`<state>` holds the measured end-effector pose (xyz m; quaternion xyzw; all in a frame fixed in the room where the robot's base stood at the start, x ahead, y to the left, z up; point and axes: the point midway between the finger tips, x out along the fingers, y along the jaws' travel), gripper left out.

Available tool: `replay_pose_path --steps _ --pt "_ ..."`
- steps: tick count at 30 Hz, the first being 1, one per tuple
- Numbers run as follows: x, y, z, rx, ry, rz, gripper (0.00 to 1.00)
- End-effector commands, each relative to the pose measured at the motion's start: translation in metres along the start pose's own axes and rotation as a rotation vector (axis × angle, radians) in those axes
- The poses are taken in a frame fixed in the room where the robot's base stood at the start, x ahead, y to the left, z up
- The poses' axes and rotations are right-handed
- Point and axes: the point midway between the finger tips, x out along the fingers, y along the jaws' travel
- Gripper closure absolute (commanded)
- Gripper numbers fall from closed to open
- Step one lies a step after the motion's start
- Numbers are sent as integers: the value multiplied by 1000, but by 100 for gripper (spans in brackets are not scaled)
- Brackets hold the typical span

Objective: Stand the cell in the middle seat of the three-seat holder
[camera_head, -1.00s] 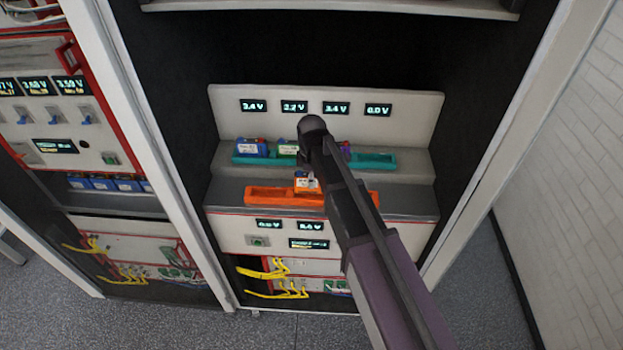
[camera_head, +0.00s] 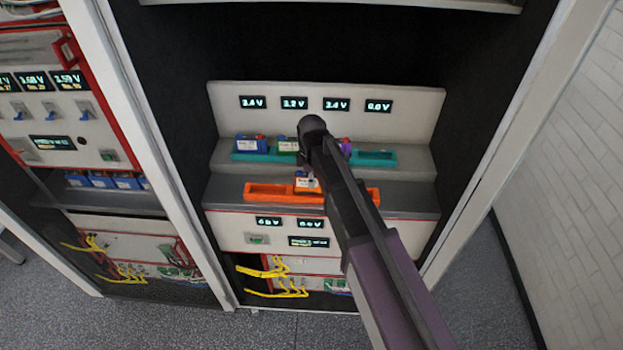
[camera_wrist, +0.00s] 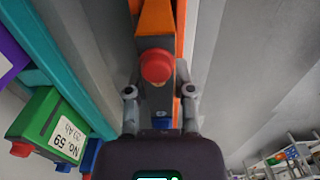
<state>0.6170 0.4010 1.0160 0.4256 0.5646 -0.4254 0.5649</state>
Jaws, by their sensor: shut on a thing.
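The three-seat holder is a long orange tray (camera_head: 270,196) on the front ledge of the cycler. The cell (camera_head: 306,184), with a white label, is upright at about the middle of it. In the wrist view the cell (camera_wrist: 153,44) shows a red terminal cap and a blue one, with orange holder edges beside and beyond it. My gripper (camera_wrist: 160,93) is shut on the cell, one finger on each side. Its lower end is hidden, so I cannot tell whether it rests on the seat floor.
A teal tray (camera_head: 382,159) on the step behind holds a blue cell (camera_head: 250,145), a green cell (camera_head: 287,145) and a purple cell (camera_head: 346,148). A panel with voltage displays (camera_head: 253,102) stands behind. Cabinet walls close in both sides.

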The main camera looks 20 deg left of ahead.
Motion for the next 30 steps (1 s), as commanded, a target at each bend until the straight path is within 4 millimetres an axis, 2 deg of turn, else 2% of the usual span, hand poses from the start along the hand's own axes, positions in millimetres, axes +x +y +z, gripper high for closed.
replay_pose_path --steps 30 --pt "15 0 0 0 0 0 100"
